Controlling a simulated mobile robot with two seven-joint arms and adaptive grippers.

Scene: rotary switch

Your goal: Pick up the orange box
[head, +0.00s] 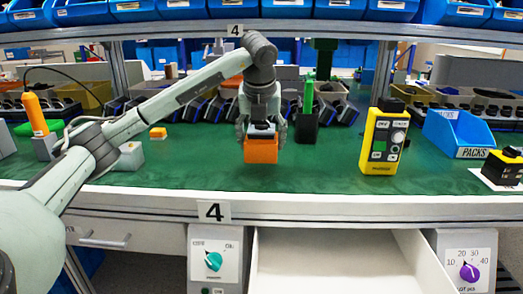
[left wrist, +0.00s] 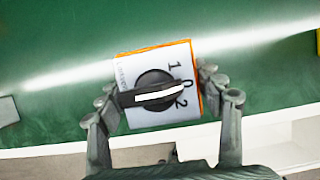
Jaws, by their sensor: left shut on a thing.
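The orange box (head: 261,151) is on the green table top in the middle of the head view. In the left wrist view the box (left wrist: 183,118) shows a white top face with a black rotary knob, a white pointer and the marks 1, 0 and 2. My left gripper (head: 262,130) comes down from above with its fingers on both sides of the box. In the left wrist view the left gripper (left wrist: 165,100) is shut on the box. I cannot tell whether the box touches the table. My right gripper is not in view.
A yellow device (head: 382,140) with a dial stands to the right. A black-and-green item (head: 306,120) stands just behind the box. A blue bin (head: 458,133) is further right. An open drawer (head: 335,262) lies below the table's front edge.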

